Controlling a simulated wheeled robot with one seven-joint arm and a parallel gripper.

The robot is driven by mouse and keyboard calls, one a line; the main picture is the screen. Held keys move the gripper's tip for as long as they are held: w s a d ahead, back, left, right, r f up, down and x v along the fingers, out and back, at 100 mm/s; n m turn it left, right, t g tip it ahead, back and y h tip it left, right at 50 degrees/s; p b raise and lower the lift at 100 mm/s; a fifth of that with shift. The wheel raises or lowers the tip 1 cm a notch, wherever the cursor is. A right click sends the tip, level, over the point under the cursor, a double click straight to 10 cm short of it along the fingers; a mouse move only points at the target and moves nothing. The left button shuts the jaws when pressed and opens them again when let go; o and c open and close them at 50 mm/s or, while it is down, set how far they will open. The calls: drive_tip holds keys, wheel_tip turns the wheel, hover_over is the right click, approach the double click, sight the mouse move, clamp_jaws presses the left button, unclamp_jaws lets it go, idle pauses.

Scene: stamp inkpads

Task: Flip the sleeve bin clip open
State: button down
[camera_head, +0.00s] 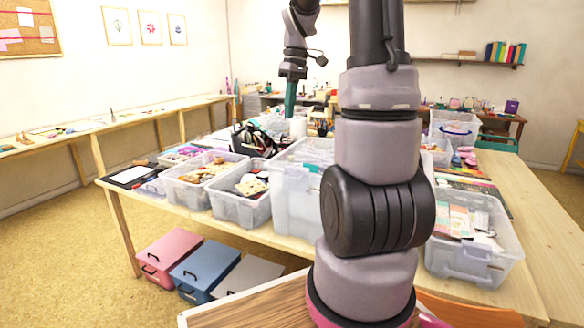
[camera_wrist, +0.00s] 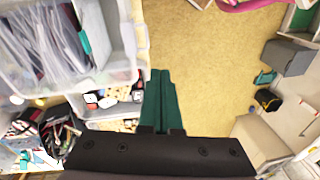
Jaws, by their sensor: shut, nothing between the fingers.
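My gripper (camera_head: 289,112) hangs over the far part of the table, its teal fingers pointing down. In the wrist view its two fingers (camera_wrist: 161,75) lie side by side, shut with nothing between them. A clear bin of upright, sleeve-like sheets (camera_wrist: 45,45) fills the upper left of that view, to the left of the fingers and apart from them. A small teal piece (camera_wrist: 84,42) shows at this bin's side; I cannot tell whether it is the clip or whether it is open. A large clear bin (camera_head: 295,180) stands mid-table in the head view, partly behind my arm.
Open clear bins of craft items (camera_head: 205,185) crowd the table's left part. A clear bin of cards (camera_head: 468,245) stands at the right. Pink (camera_head: 170,250) and blue (camera_head: 205,268) lidded boxes sit on the floor. In the wrist view, bare floor (camera_wrist: 205,60) lies right of the fingers.

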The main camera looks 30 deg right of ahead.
drive_tip(key=n+g, duration=0.2)
hover_over(294, 182)
drive_tip(key=w+d+x, duration=0.1)
drive_tip(key=x, duration=0.3)
drive_tip(key=shift+d+f, duration=0.25)
drive_tip(key=shift+f, duration=0.05)
drive_tip(key=shift+s+t, duration=0.1)
drive_tip(key=shift+t, duration=0.2)
wheel_tip(294, 182, down, 14)
drive_tip(key=s+a, duration=0.1)
drive_tip(key=a, duration=0.1)
drive_tip(key=shift+s+a+r, duration=0.15)
drive_tip(key=shift+s+a, duration=0.1)
drive_tip(key=shift+s, duration=0.15)
drive_tip(key=shift+a, duration=0.1)
